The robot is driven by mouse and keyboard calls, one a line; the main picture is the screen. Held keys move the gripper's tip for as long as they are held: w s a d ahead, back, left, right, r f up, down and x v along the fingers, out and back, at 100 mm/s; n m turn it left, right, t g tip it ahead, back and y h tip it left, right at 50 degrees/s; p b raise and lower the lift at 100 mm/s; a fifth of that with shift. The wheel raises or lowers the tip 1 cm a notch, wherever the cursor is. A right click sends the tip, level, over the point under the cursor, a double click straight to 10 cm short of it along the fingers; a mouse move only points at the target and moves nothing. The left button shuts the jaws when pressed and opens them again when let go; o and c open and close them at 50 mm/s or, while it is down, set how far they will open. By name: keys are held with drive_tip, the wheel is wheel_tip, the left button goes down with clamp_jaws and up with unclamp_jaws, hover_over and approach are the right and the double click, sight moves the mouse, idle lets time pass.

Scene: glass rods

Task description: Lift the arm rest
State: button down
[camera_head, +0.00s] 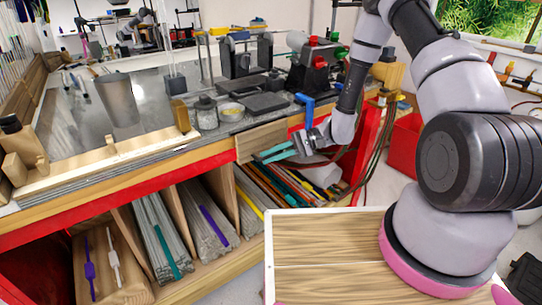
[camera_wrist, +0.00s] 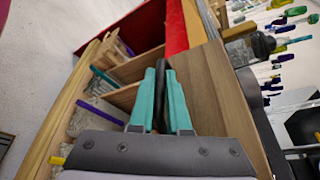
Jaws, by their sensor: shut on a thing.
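The arm rest appears to be the light wooden panel (camera_head: 262,138) at the front edge of the workbench, set in a gap in the red rail. Its grained face shows at the bench front, apparently hanging down. In the wrist view the panel (camera_wrist: 215,112) lies right beside the teal fingers. My gripper (camera_head: 268,154) is at the panel's lower edge, with its teal fingers pointing left. In the wrist view my gripper (camera_wrist: 161,72) is closed around a dark narrow piece (camera_wrist: 161,98) that seems to belong to the panel. The exact contact is partly hidden by the fingers.
Shelves with bundles of glass rods (camera_head: 210,220) lie under the bench. A torch and dark tools (camera_head: 318,68) stand on top, near jars (camera_head: 206,112). A red bin (camera_head: 403,138) stands to the right. A wooden-topped surface (camera_head: 325,240) is in front, below my arm.

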drive_tip(key=shift+s+d+r, duration=0.1)
idle(0.4)
drive_tip(key=r+m, duration=0.1)
drive_tip(key=s+d+m+g+h, duration=0.1)
drive_tip(key=shift+s+r+m, duration=0.25)
drive_tip(key=shift+r+m, duration=0.05)
drive_tip(key=shift+r, duration=0.1)
wheel_tip(320, 180, up, 11)
drive_tip(key=m+g+h, duration=0.3)
drive_tip(key=m+g, duration=0.1)
drive_tip(key=m, duration=0.5)
drive_tip(key=shift+s+d+g+h, duration=0.25)
drive_tip(key=shift+s+g+h, duration=0.1)
drive_tip(key=shift+g+h, duration=0.05)
drive_tip(key=shift+w+a, duration=0.1)
drive_tip(key=c, duration=0.9)
unclamp_jaws()
